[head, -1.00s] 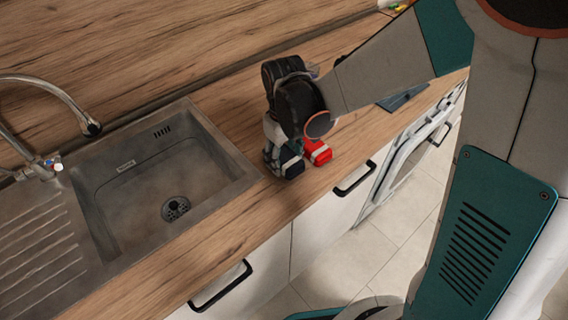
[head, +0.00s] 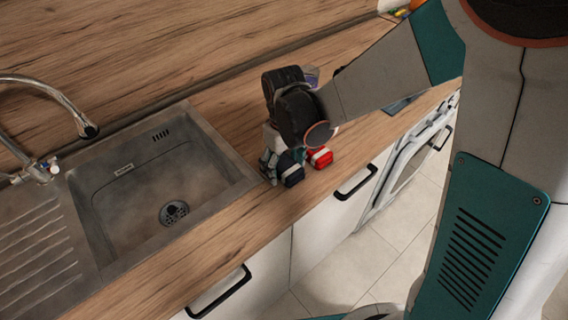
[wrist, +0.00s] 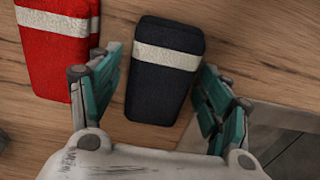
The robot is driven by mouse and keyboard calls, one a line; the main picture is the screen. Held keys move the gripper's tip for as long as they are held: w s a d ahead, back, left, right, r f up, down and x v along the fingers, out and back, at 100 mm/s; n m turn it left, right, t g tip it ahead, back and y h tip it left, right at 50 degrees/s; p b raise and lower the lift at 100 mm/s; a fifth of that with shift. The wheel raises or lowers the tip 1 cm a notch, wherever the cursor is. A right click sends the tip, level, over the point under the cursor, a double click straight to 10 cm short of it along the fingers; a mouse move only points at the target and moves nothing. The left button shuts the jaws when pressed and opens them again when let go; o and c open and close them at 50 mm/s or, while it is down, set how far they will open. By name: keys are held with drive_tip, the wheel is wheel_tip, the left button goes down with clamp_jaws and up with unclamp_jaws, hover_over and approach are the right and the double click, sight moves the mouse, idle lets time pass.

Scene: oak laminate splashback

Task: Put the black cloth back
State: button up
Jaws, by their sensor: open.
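The black cloth (wrist: 165,78) is a folded dark block with a white stripe, lying on the wooden worktop. In the head view it shows as a small dark block (head: 291,173) below my gripper, partly covered by it. My gripper (wrist: 159,68) is open above the cloth, one teal-padded finger on each side of it. The left finger is close to the cloth's left edge; I cannot tell if either finger touches it. In the head view my gripper (head: 278,158) points down at the worktop beside the sink.
A red cloth (wrist: 52,50) with a white stripe lies just left of the black one; the head view shows it too (head: 320,157). The sink (head: 130,190) is close by on the left. The worktop's front edge and cabinet handles are near. A dark flat item (head: 400,104) lies farther right.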

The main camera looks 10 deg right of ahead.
sight(284, 163)
drive_tip(key=shift+r, duration=0.15)
wheel_tip(284, 163, up, 12)
drive_tip(key=p, duration=0.9)
